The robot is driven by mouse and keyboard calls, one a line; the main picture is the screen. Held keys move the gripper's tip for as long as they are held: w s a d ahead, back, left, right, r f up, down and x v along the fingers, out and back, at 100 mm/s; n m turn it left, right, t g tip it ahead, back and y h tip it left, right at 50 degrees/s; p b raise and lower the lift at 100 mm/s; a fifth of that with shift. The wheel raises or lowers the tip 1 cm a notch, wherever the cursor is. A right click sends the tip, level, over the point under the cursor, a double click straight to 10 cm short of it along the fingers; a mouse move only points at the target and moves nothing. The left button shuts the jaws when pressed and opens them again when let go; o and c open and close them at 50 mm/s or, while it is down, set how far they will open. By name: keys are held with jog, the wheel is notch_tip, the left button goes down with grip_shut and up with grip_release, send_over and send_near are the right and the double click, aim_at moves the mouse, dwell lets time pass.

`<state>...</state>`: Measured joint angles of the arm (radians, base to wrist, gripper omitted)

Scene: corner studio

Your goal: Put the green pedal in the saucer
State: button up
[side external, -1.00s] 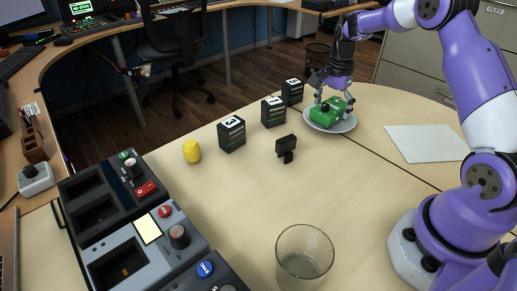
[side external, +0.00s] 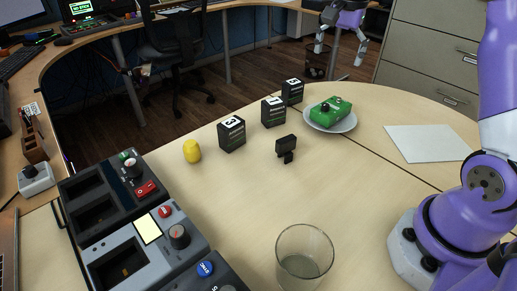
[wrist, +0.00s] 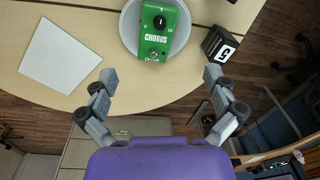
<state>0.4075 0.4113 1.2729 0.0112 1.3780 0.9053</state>
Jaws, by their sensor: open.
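The green pedal (side external: 330,109) lies in the white saucer (side external: 345,127) at the back of the table, slightly tilted against the rim. In the wrist view the pedal (wrist: 158,40) reads "CHORUS" and covers much of the saucer (wrist: 129,25), with one end reaching over its rim. My gripper (side external: 340,55) is raised above and behind the saucer, apart from the pedal. In the wrist view my gripper (wrist: 158,78) has its fingers wide apart with nothing between them.
Black numbered boxes (side external: 232,134) stand in a row left of the saucer. A yellow object (side external: 192,152), a small black object (side external: 286,149) and a glass (side external: 304,254) stand on the table. A white sheet (side external: 425,143) lies right of the saucer. Control panels (side external: 130,228) fill the front left.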

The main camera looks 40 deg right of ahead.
jog(key=s+a+f+n+t, duration=0.1)
jog(key=s+a+n+t, duration=0.3)
jog(key=s+a+n, duration=1)
jog(key=shift+s+a+n+t, duration=0.3)
jog(key=shift+a+n, duration=0.3)
